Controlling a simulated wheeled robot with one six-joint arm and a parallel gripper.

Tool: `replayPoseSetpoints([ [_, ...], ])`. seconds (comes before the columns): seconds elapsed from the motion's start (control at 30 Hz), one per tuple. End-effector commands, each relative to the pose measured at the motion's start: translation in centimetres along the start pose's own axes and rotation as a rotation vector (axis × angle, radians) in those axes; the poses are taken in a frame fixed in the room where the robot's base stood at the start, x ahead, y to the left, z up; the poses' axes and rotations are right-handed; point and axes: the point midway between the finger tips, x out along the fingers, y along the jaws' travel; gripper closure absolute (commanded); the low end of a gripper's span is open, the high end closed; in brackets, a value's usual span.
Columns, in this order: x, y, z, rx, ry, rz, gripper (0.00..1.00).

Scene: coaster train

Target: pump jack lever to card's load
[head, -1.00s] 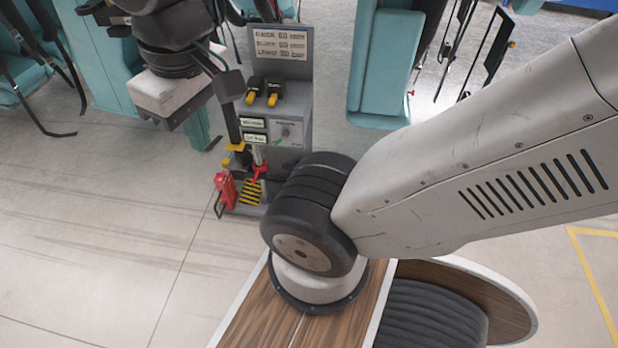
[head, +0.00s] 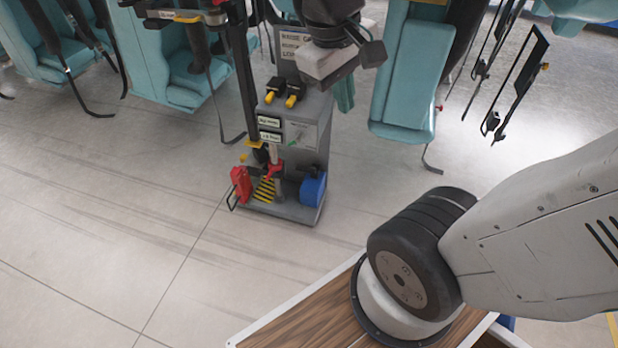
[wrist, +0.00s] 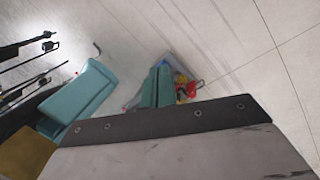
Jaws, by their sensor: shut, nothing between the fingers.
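A grey service stand (head: 306,165) stands on the floor, with a card (head: 290,42) at its top, partly hidden by my wrist. Low on it are a red jack-like part (head: 273,169), a red bottle-shaped part (head: 240,184) and a striped pad (head: 264,190). I cannot tell which piece is the lever. My gripper (head: 345,96) is shut and empty, its teal fingers pointing down beside the stand's upper right. In the wrist view the fingers (wrist: 151,92) cover part of the stand; red and yellow parts (wrist: 186,88) show beside them. The card's lines are too small to read.
Two black-and-yellow handles (head: 282,97) and a gauge panel (head: 299,134) are on the stand. A blue cylinder (head: 313,189) sits on its base. A dark post (head: 242,85) rises at its left. Teal seats (head: 405,85) hang behind. Floor in front is clear.

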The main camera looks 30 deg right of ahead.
Motion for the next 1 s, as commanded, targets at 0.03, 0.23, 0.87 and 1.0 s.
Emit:
replayPoseSetpoints([
  [0.03, 0.7, 1.0, -1.7, -0.033, -0.045, 0.049, 1.0],
  [0.23, 3.4, 5.0, -8.4, -0.183, -0.177, 0.257, 1.0],
  [0.87, 23.9, 8.5, -30.7, -0.854, -0.462, 0.798, 1.0],
  [1.0, 31.1, 7.0, -34.2, -1.037, -0.489, 0.888, 1.0],
])
